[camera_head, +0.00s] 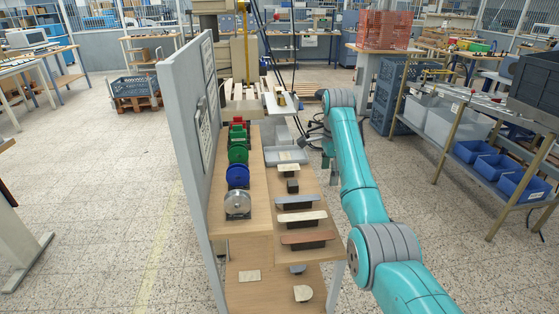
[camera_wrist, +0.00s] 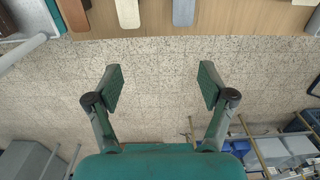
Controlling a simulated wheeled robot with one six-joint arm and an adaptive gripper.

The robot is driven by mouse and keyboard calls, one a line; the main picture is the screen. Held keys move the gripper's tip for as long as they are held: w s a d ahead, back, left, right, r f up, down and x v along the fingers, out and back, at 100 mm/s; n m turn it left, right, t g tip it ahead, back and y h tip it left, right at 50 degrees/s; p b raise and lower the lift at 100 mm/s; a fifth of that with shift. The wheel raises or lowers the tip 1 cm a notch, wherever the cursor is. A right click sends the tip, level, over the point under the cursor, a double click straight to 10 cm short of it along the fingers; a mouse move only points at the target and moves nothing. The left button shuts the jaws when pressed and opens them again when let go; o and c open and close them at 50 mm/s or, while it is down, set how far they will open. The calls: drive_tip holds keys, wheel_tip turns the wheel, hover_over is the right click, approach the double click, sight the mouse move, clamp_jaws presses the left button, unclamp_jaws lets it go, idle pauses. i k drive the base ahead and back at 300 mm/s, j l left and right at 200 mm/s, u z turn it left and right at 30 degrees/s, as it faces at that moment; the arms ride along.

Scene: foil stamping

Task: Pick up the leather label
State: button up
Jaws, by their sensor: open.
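Three flat strips lie on dark supports on the wooden bench (camera_head: 322,190) in the head view: a brown one (camera_head: 306,236), a cream one (camera_head: 302,216) and a blue-grey one (camera_head: 297,202). The brown strip looks most like leather, but I cannot tell for sure which piece is the leather label. In the wrist view the brown (camera_wrist: 72,14), cream (camera_wrist: 127,13) and blue-grey (camera_wrist: 183,12) strips show at the top edge. My gripper (camera_wrist: 161,83) is open and empty, with floor behind its fingers, apart from the strips.
Red, green and blue rolls (camera_head: 238,176) and a silver roll (camera_head: 237,204) stand on the raised left shelf. A grey panel (camera_head: 190,130) borders it. A grey tray (camera_head: 287,156) lies farther back. A rack with blue bins (camera_head: 497,167) stands right. Floor between is clear.

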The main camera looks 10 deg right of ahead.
sight(292, 167)
drive_tip(key=i+j, duration=0.25)
drive_tip(key=i, duration=0.15)
drive_tip(key=i+j, duration=0.2)
drive_tip(key=i, duration=0.2)
drive_tip(key=l, duration=0.3)
